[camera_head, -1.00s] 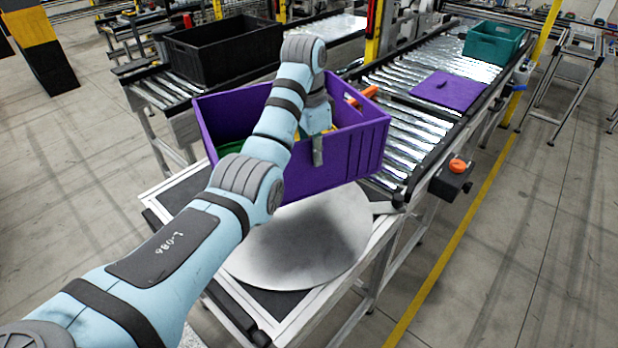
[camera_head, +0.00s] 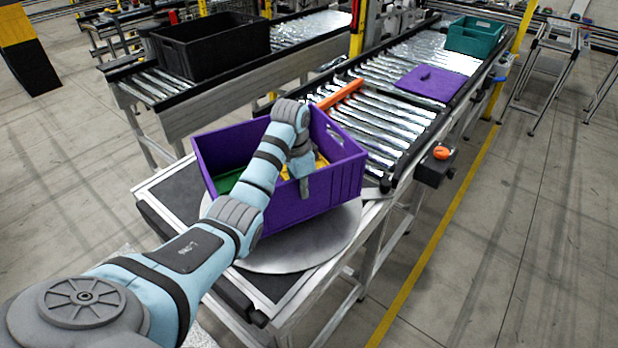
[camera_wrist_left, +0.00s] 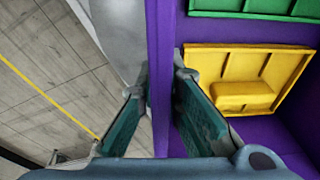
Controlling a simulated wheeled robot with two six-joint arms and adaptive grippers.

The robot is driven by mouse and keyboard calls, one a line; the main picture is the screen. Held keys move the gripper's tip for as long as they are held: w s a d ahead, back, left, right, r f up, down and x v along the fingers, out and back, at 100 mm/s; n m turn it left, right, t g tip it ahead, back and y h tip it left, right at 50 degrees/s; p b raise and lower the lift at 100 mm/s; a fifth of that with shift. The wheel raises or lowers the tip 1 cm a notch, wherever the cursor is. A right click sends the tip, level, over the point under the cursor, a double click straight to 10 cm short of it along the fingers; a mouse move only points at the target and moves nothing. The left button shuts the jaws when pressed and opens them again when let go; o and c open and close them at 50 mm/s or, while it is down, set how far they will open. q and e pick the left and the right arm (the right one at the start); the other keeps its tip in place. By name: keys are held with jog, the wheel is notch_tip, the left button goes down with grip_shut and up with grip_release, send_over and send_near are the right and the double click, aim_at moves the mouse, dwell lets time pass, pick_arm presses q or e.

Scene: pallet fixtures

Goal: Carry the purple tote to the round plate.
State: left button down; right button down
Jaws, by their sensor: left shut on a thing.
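The purple tote (camera_head: 330,188) is at or just above the round plate (camera_head: 300,255), a grey disc; I cannot tell if it touches. My left gripper (camera_head: 304,185) is shut on the tote's near wall. In the left wrist view that purple wall (camera_wrist_left: 161,80) runs between the two fingers (camera_wrist_left: 160,110). Inside the tote are a yellow part (camera_wrist_left: 240,85) and a green part (camera_wrist_left: 260,8). The tote hides the far part of the plate. My right gripper is not in view.
A roller conveyor (camera_head: 385,115) with an orange bar (camera_head: 340,94) across it lies behind the tote. A purple panel (camera_head: 428,82) and a teal tote (camera_head: 475,37) are farther along. A black crate (camera_head: 210,45) is on the left conveyor.

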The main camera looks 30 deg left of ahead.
aim_at(303, 201)
pick_arm(q)
jog(key=f, duration=0.4)
jog(key=shift+w+f, duration=0.3)
jog(key=shift+f, duration=0.1)
jog(key=shift+s, duration=0.1)
jog(key=c, duration=1.8)
grip_release()
jog(key=shift+s+d, duration=0.1)
jog(key=shift+s, duration=0.05)
jog(key=shift+o, duration=0.2)
jog(key=shift+r, duration=0.15)
